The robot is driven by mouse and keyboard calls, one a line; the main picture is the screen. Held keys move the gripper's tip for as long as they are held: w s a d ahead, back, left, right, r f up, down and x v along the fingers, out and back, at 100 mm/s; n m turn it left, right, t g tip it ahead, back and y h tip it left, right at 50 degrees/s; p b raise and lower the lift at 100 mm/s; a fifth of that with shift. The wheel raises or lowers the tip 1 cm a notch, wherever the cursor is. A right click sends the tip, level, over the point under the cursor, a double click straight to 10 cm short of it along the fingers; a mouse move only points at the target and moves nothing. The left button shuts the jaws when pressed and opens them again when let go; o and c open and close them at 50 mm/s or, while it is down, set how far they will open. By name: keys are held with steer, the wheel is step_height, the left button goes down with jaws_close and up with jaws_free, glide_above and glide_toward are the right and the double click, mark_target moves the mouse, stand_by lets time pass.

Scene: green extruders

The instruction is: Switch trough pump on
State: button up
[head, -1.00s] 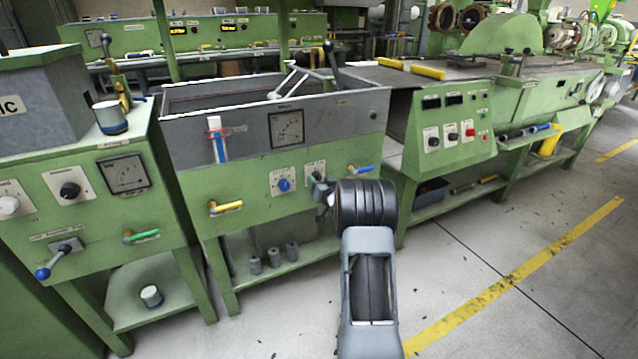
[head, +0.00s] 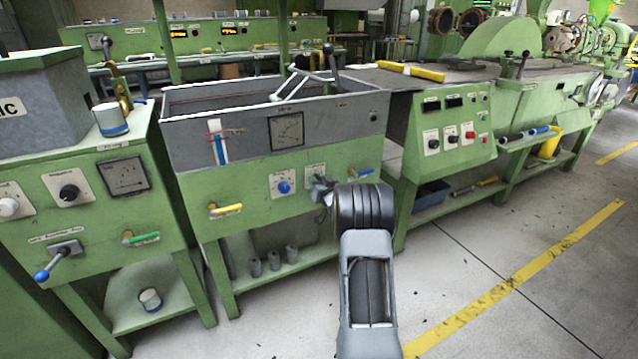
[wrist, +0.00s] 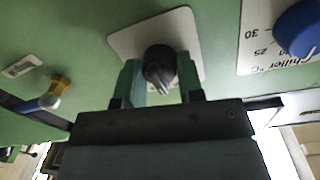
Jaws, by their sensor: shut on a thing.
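A black rotary knob (wrist: 160,66) sits on a white plate (wrist: 124,44) on the green front panel, in the wrist view. Its pointer end faces down and slightly right in that view. My gripper (wrist: 160,84) has its green fingers on both sides of the knob and is shut on it. In the head view my gripper (head: 322,188) is at the front of the middle machine, and the plate (head: 315,169) shows just above it. The knob is mostly hidden there by my gripper. Any label for the pump is not readable.
A blue chiller knob (head: 284,187) is close to the left of my gripper; it also shows in the wrist view (wrist: 298,28). A blue-handled valve (head: 362,173) is close to the right. A yellow-handled valve (head: 226,209) is further left. The floor in front is clear.

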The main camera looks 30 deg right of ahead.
steer(key=shift+m+p, duration=0.3)
steer(key=shift+p, duration=0.05)
steer(key=shift+c, duration=0.2)
steer(key=shift+r+m+p, duration=0.15)
steer(key=shift+m+p, duration=0.4)
steer(key=shift+m, duration=0.05)
steer(key=m+p, duration=0.2)
steer(key=m, duration=0.1)
steer(key=shift+p, duration=0.4)
steer(key=m+p, duration=0.2)
steer(key=m, duration=0.2)
steer(key=shift+d+p, duration=0.1)
steer(key=shift+p, duration=0.25)
steer(key=shift+m+y+p, duration=0.3)
steer(key=shift+m+p, duration=0.3)
steer(key=shift+m, duration=1)
steer(key=o, duration=0.9)
steer(key=shift+s, duration=0.1)
steer(key=s+p, duration=0.1)
steer(key=s, duration=0.3)
steer(key=s+a, duration=0.1)
steer(key=s, duration=0.4)
steer(key=s+a+p, duration=0.1)
steer(key=s, duration=0.3)
steer(key=shift+s+a+r+p, duration=0.1)
steer(key=shift+s+r+p, duration=0.05)
steer(key=shift+s+p, duration=0.2)
